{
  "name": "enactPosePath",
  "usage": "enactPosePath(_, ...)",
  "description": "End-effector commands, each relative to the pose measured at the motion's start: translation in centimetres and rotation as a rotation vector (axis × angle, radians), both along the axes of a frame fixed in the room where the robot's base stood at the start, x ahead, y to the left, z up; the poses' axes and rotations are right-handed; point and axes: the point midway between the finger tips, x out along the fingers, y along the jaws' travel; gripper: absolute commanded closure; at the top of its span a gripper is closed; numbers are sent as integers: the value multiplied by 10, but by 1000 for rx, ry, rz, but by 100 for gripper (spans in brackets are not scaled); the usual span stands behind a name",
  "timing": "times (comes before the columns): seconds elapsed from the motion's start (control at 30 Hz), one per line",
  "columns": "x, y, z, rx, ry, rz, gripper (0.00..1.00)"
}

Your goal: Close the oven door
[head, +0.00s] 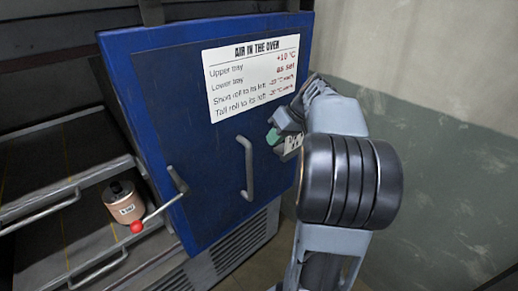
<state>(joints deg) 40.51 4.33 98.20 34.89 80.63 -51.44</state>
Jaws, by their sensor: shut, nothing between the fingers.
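The blue oven door (205,165) stands open, with the oven's inside showing to its left. It carries a white notice (252,78) headed "Air in the oven" and a grey upright bar handle (247,170). My gripper (279,141) is shut and empty, in front of the door's right part, below the notice and right of the handle. I cannot tell whether it touches the door. My wrist and forearm hide part of the door's right edge.
Left of the door are an upper tray (60,160) and a lower tray (70,232) with bar handles. A labelled tan roll (126,206) stands on the lower one, near a red knob (136,227) on a rod. A grey-green wall (430,160) stands at right.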

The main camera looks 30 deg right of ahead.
Motion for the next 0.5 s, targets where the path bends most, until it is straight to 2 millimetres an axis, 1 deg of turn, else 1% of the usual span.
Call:
enactPosePath(0.03,2,-9,2,12,-18,3,100)
enactPosePath(0.07,3,-12,2,17,-26,7,100)
enactPosePath(0.17,8,-13,-3,26,-43,16,100)
enactPosePath(0.5,29,12,-45,25,-44,18,100)
